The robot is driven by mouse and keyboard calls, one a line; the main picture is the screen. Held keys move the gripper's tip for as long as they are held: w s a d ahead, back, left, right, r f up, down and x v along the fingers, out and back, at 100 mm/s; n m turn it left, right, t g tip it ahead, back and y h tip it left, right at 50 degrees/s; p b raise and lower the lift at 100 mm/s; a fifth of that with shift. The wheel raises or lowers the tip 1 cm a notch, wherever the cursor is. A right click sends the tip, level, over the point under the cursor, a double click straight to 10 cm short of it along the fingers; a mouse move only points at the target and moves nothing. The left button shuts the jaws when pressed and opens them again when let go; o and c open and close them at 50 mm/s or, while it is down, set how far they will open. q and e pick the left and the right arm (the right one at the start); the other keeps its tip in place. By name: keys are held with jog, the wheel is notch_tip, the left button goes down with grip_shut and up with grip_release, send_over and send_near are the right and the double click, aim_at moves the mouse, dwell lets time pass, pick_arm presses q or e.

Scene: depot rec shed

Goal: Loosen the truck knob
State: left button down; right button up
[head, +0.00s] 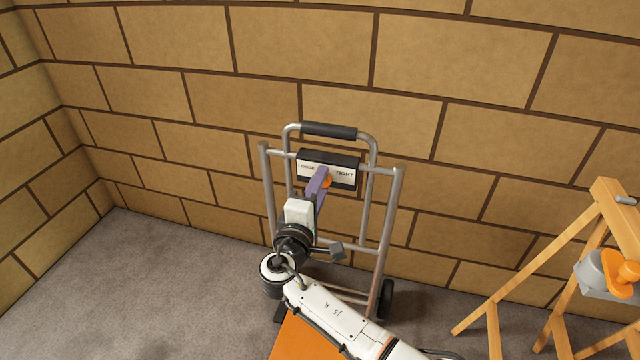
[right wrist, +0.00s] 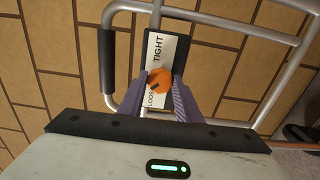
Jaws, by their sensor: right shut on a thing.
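A grey tubular hand truck (head: 384,225) with a black-sleeved handle (head: 329,130) stands upright by the brick wall. Its crossbar carries a dark block with a white label plate (head: 342,174), reading LOOSE on the left and TIGHT on the right. The orange truck knob (head: 328,183) is on this plate, partly hidden by my right gripper (head: 320,181). In the right wrist view, the gripper's purple fingers (right wrist: 162,84) are shut on the knob (right wrist: 161,78) from both sides. A dark mark on the knob lies toward the LOOSE end. My left gripper is not in view.
A wooden trestle (head: 588,235) stands at the right, with a grey and orange object (head: 605,272) on it. The brick wall (head: 200,100) is close behind the truck. The grey floor (head: 130,290) at the left is clear.

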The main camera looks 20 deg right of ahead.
dwell(0.3)
jog(key=o, duration=1.1)
